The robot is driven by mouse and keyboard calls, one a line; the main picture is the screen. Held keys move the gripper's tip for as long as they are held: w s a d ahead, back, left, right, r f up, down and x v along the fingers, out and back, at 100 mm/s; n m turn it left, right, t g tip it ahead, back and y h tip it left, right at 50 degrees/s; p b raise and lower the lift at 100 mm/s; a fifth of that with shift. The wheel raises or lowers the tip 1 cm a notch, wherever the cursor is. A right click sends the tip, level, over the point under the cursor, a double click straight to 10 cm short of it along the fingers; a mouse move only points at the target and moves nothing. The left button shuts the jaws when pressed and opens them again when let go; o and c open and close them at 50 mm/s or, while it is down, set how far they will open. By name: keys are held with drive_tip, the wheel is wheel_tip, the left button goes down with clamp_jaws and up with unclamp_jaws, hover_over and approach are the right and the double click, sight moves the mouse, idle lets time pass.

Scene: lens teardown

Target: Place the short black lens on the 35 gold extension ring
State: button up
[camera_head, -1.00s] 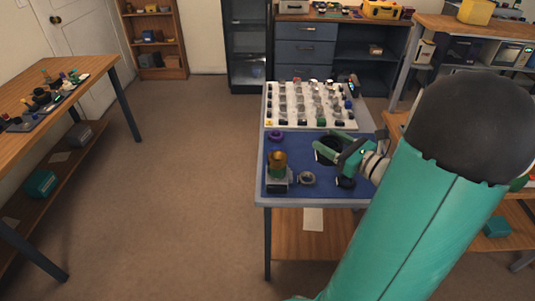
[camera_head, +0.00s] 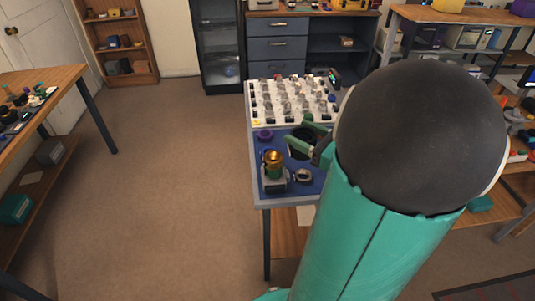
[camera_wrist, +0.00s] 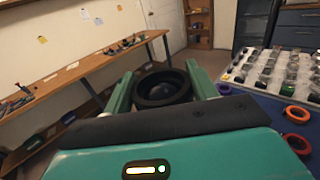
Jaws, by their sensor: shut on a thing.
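My gripper (camera_head: 305,139) is shut on the short black lens, a wide dark ring (camera_wrist: 162,88) held between the two green fingers in the wrist view. In the head view the lens (camera_head: 301,146) is over the blue mat, right of and behind the gold ring. The gold ring (camera_head: 273,156) sits on top of a green and grey stack (camera_head: 274,179) at the front left of the mat. The lens is apart from it. The number 35 cannot be read. My arm hides the right part of the mat.
A white tray (camera_head: 253,108) of several small parts lies behind the blue mat (camera_head: 312,190). A purple ring (camera_head: 264,135) and a grey ring (camera_head: 302,176) lie near the stack. A wooden bench (camera_head: 62,78) stands at left, with open floor (camera_head: 185,170) between.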

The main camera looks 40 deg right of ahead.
drive_tip(key=w+d+f, duration=0.1)
drive_tip(key=w+f, duration=0.2)
drive_tip(key=w, duration=0.1)
drive_tip(key=w+f, duration=0.3)
drive_tip(key=w, duration=0.2)
drive_tip(key=w+d+f, duration=0.1)
drive_tip(key=w+f, duration=0.2)
drive_tip(key=w, duration=0.1)
drive_tip(key=shift+w+d+f, duration=0.15)
drive_tip(key=shift+d+f, duration=0.1)
drive_tip(key=shift+d, duration=0.05)
drive_tip(key=shift+w+d+f, duration=0.1)
drive_tip(key=shift+w+f, duration=0.1)
drive_tip(key=shift+f, duration=1.5)
drive_tip(key=o, duration=1.1)
drive_tip(key=shift+f, duration=0.15)
